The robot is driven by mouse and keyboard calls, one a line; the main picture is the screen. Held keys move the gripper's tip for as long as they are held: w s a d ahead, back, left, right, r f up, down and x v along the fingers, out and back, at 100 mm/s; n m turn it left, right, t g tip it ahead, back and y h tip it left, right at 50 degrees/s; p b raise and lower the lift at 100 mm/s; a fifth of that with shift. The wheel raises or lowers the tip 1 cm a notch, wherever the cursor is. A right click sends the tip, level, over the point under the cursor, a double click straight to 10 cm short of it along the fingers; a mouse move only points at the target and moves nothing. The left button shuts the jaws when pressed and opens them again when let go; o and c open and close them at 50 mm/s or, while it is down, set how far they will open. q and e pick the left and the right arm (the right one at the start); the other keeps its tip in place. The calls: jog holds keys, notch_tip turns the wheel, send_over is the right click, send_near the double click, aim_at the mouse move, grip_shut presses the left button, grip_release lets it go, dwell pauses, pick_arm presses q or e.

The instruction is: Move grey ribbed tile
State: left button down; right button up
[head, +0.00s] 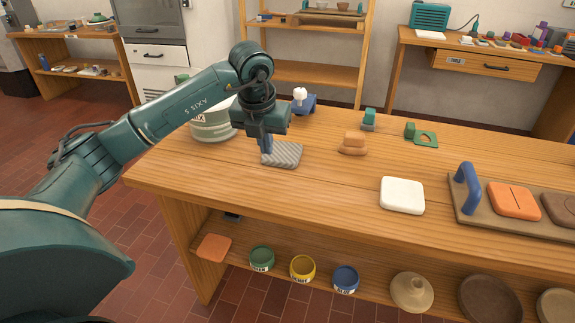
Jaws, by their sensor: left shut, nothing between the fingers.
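The grey ribbed tile (286,155) lies flat on the wooden table, toward its far left part. My left gripper (266,146) points down over the tile's left edge, with its fingers shut and nothing held between them. The fingertips are at or just above the tile; I cannot tell whether they touch it. Part of the tile's upper left side is hidden behind the gripper. My right gripper does not show.
A grey-green tub (212,124) stands left of my gripper. Bare table (300,190) lies in front of the grey tile.

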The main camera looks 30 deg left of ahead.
aim_at(276, 170)
pick_arm(q)
jog(key=x, duration=0.9)
jog(key=shift+s+a+f, duration=0.1)
jog(key=shift+s+f, duration=0.05)
jog(key=shift+s, duration=0.05)
jog(key=w, duration=0.3)
jog(key=shift+a+f, duration=0.2)
jog(key=shift+a, duration=0.15)
jog(key=shift+w+a, duration=0.15)
jog(key=shift+w, duration=0.4)
